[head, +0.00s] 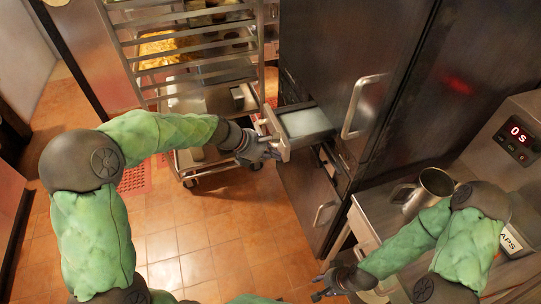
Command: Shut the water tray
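The water tray (306,123) sticks out of the front of the tall dark cabinet (335,60), pulled partly out of its slot. It has a pale inside and a light front panel with a handle (277,133) on its left end. My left gripper (272,151) is at this front panel, touching or very close to it. Whether its fingers are closed on the handle is too small to tell. My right gripper (317,286) is low in the middle, away from the tray, with its fingers apart and nothing between them.
A wheeled rack (190,55) with food trays stands left of the water tray, close to my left gripper. A steel counter (375,215) with a metal cup (428,190) and a timer box (515,135) is on the right. The tiled floor (215,240) between is open.

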